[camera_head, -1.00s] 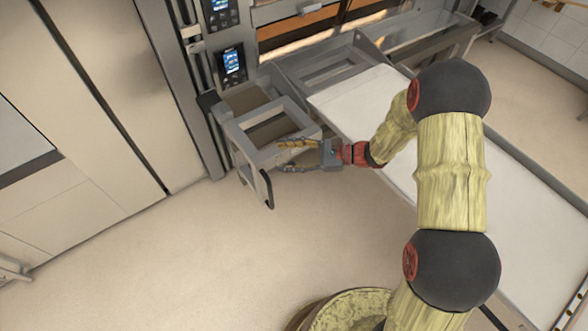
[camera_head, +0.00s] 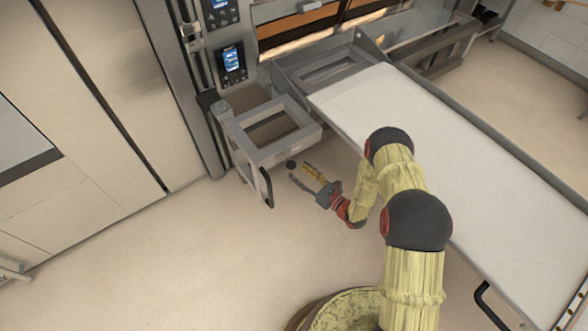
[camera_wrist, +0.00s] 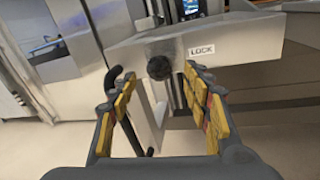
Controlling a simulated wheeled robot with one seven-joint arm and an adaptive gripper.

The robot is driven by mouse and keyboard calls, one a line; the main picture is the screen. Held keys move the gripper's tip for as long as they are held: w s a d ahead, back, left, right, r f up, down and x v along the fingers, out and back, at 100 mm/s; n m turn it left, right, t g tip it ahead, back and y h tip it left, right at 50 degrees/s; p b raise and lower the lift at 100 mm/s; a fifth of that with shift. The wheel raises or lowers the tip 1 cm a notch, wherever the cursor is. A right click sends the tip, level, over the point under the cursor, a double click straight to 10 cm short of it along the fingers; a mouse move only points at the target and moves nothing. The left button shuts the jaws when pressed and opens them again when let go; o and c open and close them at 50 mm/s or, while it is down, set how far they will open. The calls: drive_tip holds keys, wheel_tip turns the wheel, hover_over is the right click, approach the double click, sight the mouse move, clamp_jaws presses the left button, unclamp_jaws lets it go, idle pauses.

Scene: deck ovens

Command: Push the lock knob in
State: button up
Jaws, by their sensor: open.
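The lock knob (camera_wrist: 159,68) is a round black knob on the face of a grey metal box. A white label reading LOCK (camera_wrist: 201,50) is to its right in the wrist view. In the head view the knob (camera_head: 291,164) shows as a small dark dot below the front edge of the metal frame. My gripper (camera_head: 299,172) is open and empty, just to the lower right of the knob. In the wrist view my gripper (camera_wrist: 158,90) has its yellow-padded fingers spread, with the knob seen between and beyond their tips. I see no contact with the knob.
A metal frame (camera_head: 297,112) with a black handle (camera_head: 267,187) stands at the left of the long white loading belt (camera_head: 440,150). Oven control panels (camera_head: 232,62) are behind it. The floor (camera_head: 200,250) in front is clear.

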sight(294, 168)
drive_tip(key=shift+b+x, duration=0.4)
drive_tip(key=shift+x, duration=1.65)
drive_tip(key=shift+c, duration=0.3)
drive_tip(key=c, duration=1.1)
clamp_jaws()
